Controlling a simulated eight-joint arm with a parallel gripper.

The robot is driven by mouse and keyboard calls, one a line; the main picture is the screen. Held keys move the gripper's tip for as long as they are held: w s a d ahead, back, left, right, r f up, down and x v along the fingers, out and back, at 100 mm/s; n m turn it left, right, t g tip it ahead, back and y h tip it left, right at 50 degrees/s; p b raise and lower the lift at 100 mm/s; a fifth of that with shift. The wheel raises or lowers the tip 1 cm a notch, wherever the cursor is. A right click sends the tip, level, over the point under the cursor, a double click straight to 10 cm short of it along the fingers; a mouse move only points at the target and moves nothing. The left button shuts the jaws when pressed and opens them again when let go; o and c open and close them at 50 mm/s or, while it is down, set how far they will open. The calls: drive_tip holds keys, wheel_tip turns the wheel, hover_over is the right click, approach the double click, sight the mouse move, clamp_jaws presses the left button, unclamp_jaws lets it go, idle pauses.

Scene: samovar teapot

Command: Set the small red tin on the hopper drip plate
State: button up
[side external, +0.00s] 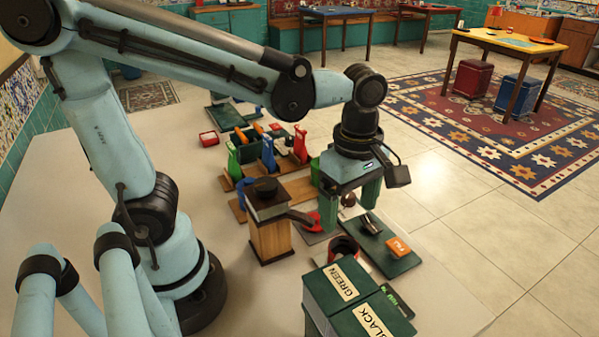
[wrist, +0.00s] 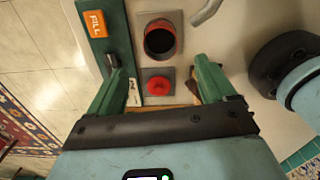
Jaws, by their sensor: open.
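An open round red tin, dark inside, stands upright on a grey square plate in the wrist view (wrist: 160,40); it also shows in the side view (side external: 345,245). A smaller red round piece with a knob-like top (wrist: 158,86) sits on a second grey plate (wrist: 146,98) below it. I cannot tell which is the small red tin. A wooden box with a dark top (side external: 270,235), with an arm or spout, looks like the hopper. My gripper (wrist: 163,78) is open and empty, its green fingers either side of the knobbed piece. In the side view my gripper (side external: 352,195) points down.
A green panel with an orange FILL label (wrist: 95,23) and a lever lies beside the plates. Dark GREEN and BLACK boxes (side external: 350,300) stand in front. Several coloured bottles or tools (side external: 265,150) stand behind the hopper. The pale tabletop at left is clear.

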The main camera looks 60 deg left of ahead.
drive_tip(key=a+r+m+t, duration=0.1)
drive_tip(key=a+m+t, duration=0.6)
drive_tip(key=m, duration=1.2)
drive_tip(key=shift+w+a+r, duration=0.15)
drive_tip(key=shift+w+a, duration=0.1)
